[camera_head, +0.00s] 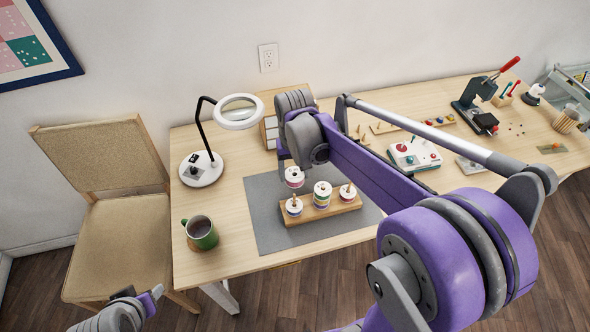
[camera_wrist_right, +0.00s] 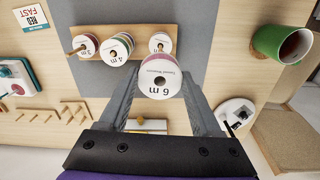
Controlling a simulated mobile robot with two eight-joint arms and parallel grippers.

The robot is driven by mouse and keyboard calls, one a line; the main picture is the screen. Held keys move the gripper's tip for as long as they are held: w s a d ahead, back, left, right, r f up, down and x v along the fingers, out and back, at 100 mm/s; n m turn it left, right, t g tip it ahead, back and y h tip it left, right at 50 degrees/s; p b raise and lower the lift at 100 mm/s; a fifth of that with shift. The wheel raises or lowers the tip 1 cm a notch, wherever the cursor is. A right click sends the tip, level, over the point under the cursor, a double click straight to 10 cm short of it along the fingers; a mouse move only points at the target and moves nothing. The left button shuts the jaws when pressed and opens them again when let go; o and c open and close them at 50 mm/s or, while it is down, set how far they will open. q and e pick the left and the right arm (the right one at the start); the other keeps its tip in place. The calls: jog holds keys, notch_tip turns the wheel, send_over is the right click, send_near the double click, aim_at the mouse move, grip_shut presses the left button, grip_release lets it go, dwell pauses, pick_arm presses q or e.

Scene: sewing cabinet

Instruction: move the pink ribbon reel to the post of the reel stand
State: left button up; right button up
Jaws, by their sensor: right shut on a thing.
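The pink ribbon reel (camera_head: 295,177) has a white face marked 6 m in the right wrist view (camera_wrist_right: 160,80), with a thin pinkish band at its rim. My right gripper (camera_head: 293,169) is shut on it and holds it above the mat, behind the left end of the reel stand. The wooden reel stand (camera_head: 330,213) has a low reel (camera_head: 294,209) on its left post, a taller stack (camera_head: 322,195) in the middle and a low reel (camera_head: 347,194) on the right. Post tips show above the end reels. My left gripper (camera_head: 150,297) is at the lower left; its jaws are unclear.
The stand is on a grey mat (camera_head: 270,232). A green mug (camera_head: 201,236) and a magnifier lamp (camera_head: 202,170) stand to its left. A wooden drawer box (camera_head: 270,128) is behind my right gripper. A white device with coloured knobs (camera_head: 414,157) lies to the right.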

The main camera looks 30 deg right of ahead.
jog(key=shift+a, duration=0.1)
notch_tip(320, 180, down, 6)
jog(key=b, duration=0.2)
jog(key=shift+s+r+b, duration=0.1)
jog(key=shift+r+b, duration=0.05)
jog(key=shift+b, duration=0.2)
jog(key=shift+r, duration=0.4)
jog(key=shift+f, duration=0.75)
pick_arm(q)
jog(key=f, duration=0.1)
jog(key=s+f, duration=0.1)
jog(key=f, duration=0.1)
jog(key=s+f, duration=0.1)
jog(key=shift+s+f+b, duration=0.15)
jog(key=shift+f+b, duration=0.15)
jog(key=shift+f, duration=0.05)
jog(key=shift+s+f+g+b, duration=0.2)
jog(key=shift+f+b, duration=0.25)
jog(key=shift+f, duration=0.15)
jog(key=shift+s+f+g+b, duration=0.1)
jog(key=shift+s+f+b, duration=0.1)
jog(key=shift+f+b, duration=0.35)
pick_arm(e)
jog(key=shift+f, duration=1.55)
